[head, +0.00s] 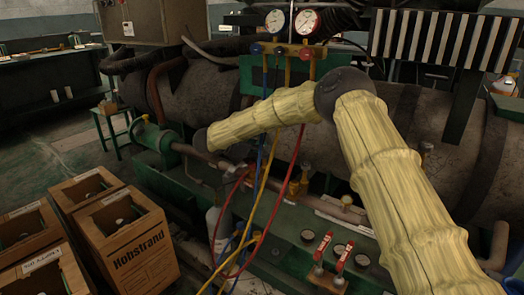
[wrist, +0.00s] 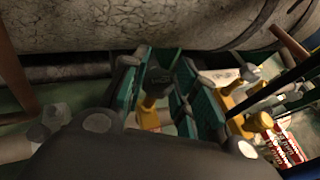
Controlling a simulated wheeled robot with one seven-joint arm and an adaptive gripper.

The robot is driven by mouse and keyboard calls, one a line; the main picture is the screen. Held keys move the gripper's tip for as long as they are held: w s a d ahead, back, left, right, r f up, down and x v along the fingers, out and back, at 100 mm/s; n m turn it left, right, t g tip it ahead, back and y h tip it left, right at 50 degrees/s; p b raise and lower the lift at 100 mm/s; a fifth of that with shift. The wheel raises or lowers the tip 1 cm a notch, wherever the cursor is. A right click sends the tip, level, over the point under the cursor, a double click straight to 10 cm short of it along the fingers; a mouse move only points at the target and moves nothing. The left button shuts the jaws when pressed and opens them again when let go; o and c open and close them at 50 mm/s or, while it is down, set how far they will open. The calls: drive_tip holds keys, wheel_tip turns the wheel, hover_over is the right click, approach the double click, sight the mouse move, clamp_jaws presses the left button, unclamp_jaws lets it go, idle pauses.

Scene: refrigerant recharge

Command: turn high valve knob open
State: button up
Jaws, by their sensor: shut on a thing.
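In the wrist view, my gripper (wrist: 160,72) has its teal-padded fingers on either side of a dark knob (wrist: 158,84) on a brass valve body (wrist: 149,112). The gripper is shut on this knob; the fingers and the dark wrist housing hide part of it. In the head view my pale-sleeved arm reaches left over the green bench, and the gripper and held knob cannot be made out clearly. No marking shows whether this is the high valve or how far it is turned.
A gauge manifold with a red knob (head: 308,52) and blue knob (head: 256,49) hangs above; red, yellow and blue hoses drop from it. A large grey tank (head: 210,95) lies behind. Two red-handled valves (head: 323,243) sit on the bench. Cardboard boxes (head: 130,240) stand lower left.

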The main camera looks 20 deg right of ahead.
drive_tip(key=shift+n+t, duration=0.3)
drive_tip(key=shift+t, duration=0.1)
drive_tip(key=n+t, duration=0.1)
drive_tip(key=n+t+y, duration=0.2)
drive_tip(key=shift+s+d+n+t, duration=0.1)
drive_tip(key=shift+s+n+t, duration=0.2)
drive_tip(key=shift+n+t, duration=0.1)
drive_tip(key=n+t+y, duration=0.3)
drive_tip(key=shift+s+d+n, duration=0.1)
drive_tip(key=shift+d+n, duration=0.05)
drive_tip(key=shift+n, duration=0.15)
drive_tip(key=n+y, duration=0.1)
drive_tip(key=n+t+y, duration=0.1)
drive_tip(key=n+y, duration=0.1)
drive_tip(key=n+t+y, duration=0.1)
drive_tip(key=y, duration=0.1)
drive_tip(key=shift+s+d+n+b, duration=0.1)
drive_tip(key=shift+d+n+b, duration=0.2)
drive_tip(key=shift+b, duration=0.1)
drive_tip(key=shift+n+t+y, duration=0.5)
drive_tip(key=shift+n+y, duration=0.6)
drive_tip(key=shift+y, duration=0.4)
drive_tip(key=shift+d, duration=0.1)
drive_tip(key=o, duration=1)
